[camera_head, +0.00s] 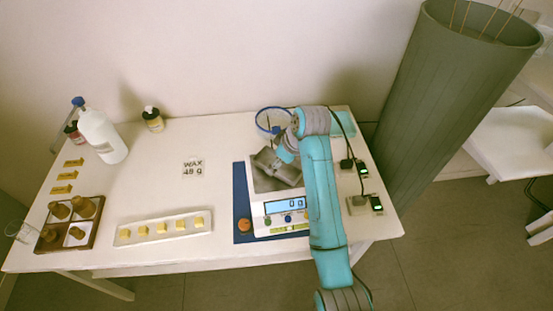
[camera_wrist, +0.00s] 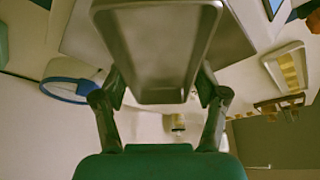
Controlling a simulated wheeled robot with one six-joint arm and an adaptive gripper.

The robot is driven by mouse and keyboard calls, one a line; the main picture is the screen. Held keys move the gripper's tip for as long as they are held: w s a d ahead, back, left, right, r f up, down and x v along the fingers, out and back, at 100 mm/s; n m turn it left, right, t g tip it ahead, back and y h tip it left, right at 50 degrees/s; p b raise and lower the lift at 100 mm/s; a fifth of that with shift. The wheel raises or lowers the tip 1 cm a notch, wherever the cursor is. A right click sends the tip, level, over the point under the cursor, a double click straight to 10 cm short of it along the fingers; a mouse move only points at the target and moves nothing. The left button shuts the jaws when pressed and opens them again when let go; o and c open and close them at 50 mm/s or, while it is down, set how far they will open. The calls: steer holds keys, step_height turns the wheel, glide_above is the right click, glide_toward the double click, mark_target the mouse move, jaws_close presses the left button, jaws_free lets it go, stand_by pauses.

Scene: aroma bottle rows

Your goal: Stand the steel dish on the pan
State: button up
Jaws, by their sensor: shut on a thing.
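The steel dish (camera_wrist: 160,45) is a grey rectangular tray, held between the two fingers of my gripper (camera_wrist: 160,88). In the head view the dish (camera_head: 279,172) appears over the scale's pan (camera_head: 259,184), with my gripper (camera_head: 279,158) at its back edge. The dish looks tilted there. The steel pan shows behind the dish in the wrist view (camera_wrist: 82,32). My arm and the dish hide part of the pan, so I cannot tell whether dish and pan touch. The scale's display (camera_head: 286,205) reads 0 g.
The scale sits on a blue mat (camera_head: 241,205). A white tray of yellow cubes (camera_head: 165,239), a brown bottle rack (camera_head: 94,231) and a white bottle (camera_head: 103,137) stand to the left. A blue ring (camera_head: 262,111) is behind. The table's middle is mostly clear.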

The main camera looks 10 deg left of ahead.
steer(key=shift+f, duration=0.25)
steer(key=o, duration=1.1)
steer(key=shift+o, duration=0.2)
